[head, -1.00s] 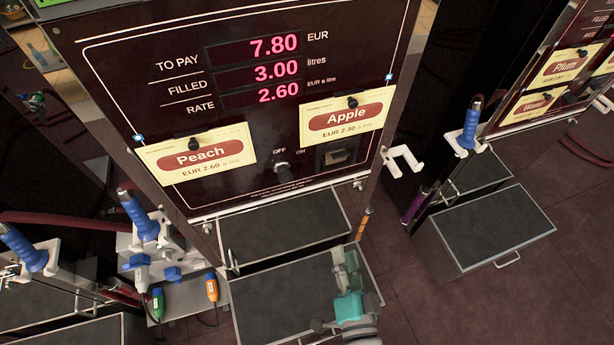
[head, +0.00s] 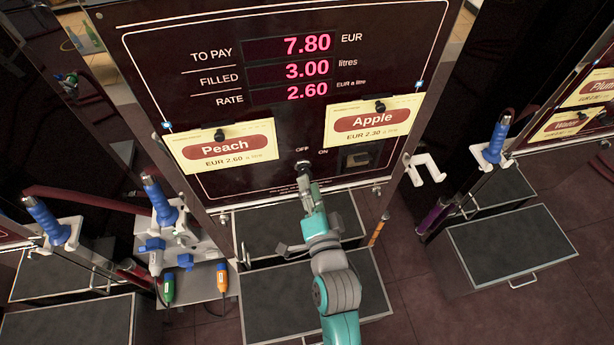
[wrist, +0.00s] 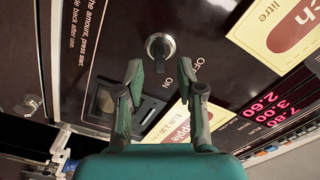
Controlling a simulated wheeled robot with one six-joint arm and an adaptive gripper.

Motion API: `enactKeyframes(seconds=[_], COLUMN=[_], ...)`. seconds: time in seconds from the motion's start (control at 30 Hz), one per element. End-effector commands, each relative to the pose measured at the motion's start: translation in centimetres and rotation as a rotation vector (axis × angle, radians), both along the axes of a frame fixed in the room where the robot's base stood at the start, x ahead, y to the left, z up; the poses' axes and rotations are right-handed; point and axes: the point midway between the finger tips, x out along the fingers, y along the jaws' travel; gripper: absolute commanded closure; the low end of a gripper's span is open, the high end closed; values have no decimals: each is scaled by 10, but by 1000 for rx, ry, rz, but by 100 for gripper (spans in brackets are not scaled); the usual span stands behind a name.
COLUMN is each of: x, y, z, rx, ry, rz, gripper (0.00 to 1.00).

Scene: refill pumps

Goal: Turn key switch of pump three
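The key switch (head: 303,164) is a dark round knob with a silver ring on the dark front panel, below the "OFF" and "ON" labels. In the wrist view the key switch (wrist: 160,47) shows a dark bar across its face, between and just beyond my fingertips. My gripper (head: 305,180) reaches up to it from below in the head view. In the wrist view my gripper (wrist: 160,72) is open, with one finger to each side and the switch not clasped. I cannot tell which label the bar points to. No pump number is readable.
A Peach card (head: 224,146) and an Apple card (head: 373,119) hang on the panel. The display (head: 290,68) reads 7.80, 3.00 and 2.60. A white hook (head: 425,168) sticks out at right. Blue-handled nozzles (head: 158,200) stand at left. Dark trays (head: 265,310) lie below.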

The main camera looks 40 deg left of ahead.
Motion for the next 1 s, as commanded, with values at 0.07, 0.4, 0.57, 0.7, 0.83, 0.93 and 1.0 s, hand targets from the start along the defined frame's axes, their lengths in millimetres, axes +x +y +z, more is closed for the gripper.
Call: enactKeyframes(seconds=[0.07, 0.4, 0.57, 0.7, 0.83, 0.93, 1.0], x=[8, 21, 21, 21, 21, 21, 21], y=[9, 24, 24, 24, 24, 24, 24], z=[0, 0, 0, 0, 0, 0, 0], rx=[0, 0, 0, 0, 0, 0, -1], ry=[-1, 0, 0, 0, -1, -1, -2], rz=[0, 0, 0, 0, -1, -1, -1], gripper=[62, 62, 62, 82, 100, 100, 100])
